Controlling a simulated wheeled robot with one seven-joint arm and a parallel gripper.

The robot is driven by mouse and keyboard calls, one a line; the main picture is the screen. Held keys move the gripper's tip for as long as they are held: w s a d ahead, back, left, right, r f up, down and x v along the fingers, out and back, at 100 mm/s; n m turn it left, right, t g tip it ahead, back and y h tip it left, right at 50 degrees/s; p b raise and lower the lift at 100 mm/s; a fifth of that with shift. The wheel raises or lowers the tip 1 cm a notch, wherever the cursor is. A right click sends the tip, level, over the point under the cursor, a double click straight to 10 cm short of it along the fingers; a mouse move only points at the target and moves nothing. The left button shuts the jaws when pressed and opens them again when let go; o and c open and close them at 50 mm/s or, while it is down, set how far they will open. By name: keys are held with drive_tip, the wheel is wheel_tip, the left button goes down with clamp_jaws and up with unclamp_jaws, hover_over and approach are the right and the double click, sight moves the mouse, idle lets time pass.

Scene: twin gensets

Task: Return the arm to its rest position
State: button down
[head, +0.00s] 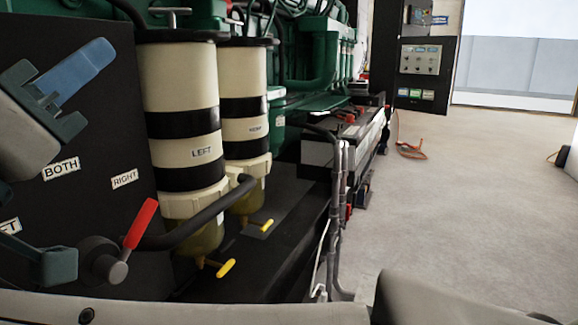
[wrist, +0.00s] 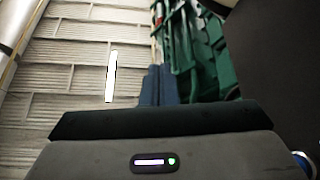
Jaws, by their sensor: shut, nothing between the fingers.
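My gripper (head: 88,70) is at the left of the head view, raised in front of a black panel. Its blue fingers point up and to the right. In the wrist view the two blue fingers (wrist: 158,86) lie side by side, closed together with nothing between them.
A valve with a red handle (head: 140,223) sits low by the black panel (head: 85,125). Two cream filter cylinders (head: 180,90) (head: 243,85) with yellow drain taps stand right of it. Green engine (head: 310,55) and batteries (head: 350,140) are behind. Open floor (head: 470,190) lies right.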

drive_tip(key=w+d+n+g+h+p, duration=0.1)
drive_tip(key=w+d+n+g+p, duration=0.35)
drive_tip(key=w+d+p, duration=0.5)
drive_tip(key=w+d+f+g+p, duration=0.4)
drive_tip(key=w+d+g+p, duration=0.25)
drive_tip(key=d+p, duration=0.35)
drive_tip(key=s+d+m+g+y+p, duration=0.4)
drive_tip(key=s+d+g+y+p, duration=0.4)
drive_tip(key=p, duration=1.3)
drive_tip(key=shift+s+d+f+g+p, duration=0.15)
drive_tip(key=shift+s+d+g+p, duration=0.5)
drive_tip(key=shift+d, duration=1.4)
drive_tip(key=shift+s+m, duration=0.2)
drive_tip(key=shift+m, duration=0.05)
